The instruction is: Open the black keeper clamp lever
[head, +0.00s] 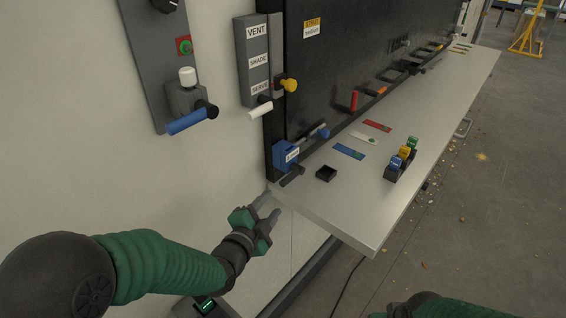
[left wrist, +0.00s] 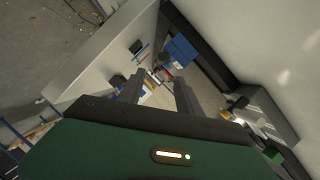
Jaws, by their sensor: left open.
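My left gripper (head: 268,207) is open and empty, just off the near left corner of the shelf and below the blue block (head: 287,154). In the left wrist view its two dark fingers (left wrist: 158,92) are apart, with the blue block (left wrist: 180,50) beyond them. A small black bar (head: 293,175) lies on the shelf at the foot of the blue block, apart from my gripper. It may be the black keeper clamp lever, but I cannot tell for sure. My right gripper is out of view; only part of that green arm shows at the bottom.
A blue-handled valve (head: 188,121) and a labelled panel (head: 256,62) stick out from the left wall. Open space lies below the shelf.

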